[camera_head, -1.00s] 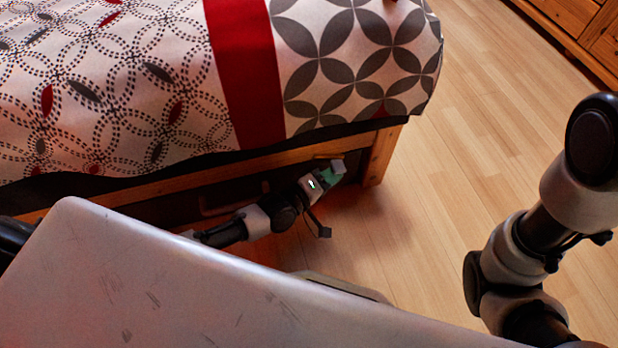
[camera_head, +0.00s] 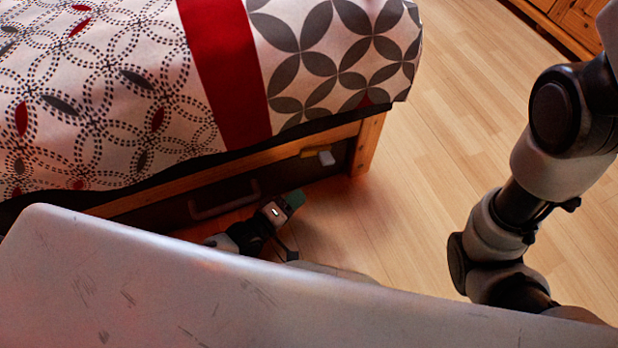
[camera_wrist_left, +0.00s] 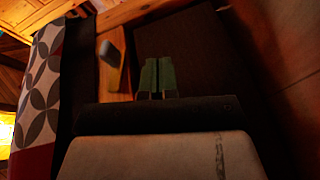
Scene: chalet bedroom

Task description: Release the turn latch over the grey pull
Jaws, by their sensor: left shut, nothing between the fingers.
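The turn latch (camera_head: 315,153), a yellowish strip with a pale grey block at its right end, sits at the lower edge of the bed's wooden rail, near the right bed leg. Its strip lies roughly along the rail. The grey pull (camera_head: 224,201) is on the dark drawer front, lower and to the left. My left gripper (camera_head: 293,198) is shut and empty, below the latch and apart from it. In the left wrist view its green fingertips (camera_wrist_left: 156,77) are together, with the latch (camera_wrist_left: 112,58) to their left. My right gripper is out of view.
The bed's patterned cover (camera_head: 140,90) hangs above the rail. My grey body panel fills the lower foreground, and my right arm stands at the right. Wooden floor (camera_head: 440,140) is open right of the bed. A wooden cabinet (camera_head: 570,30) is at the top right.

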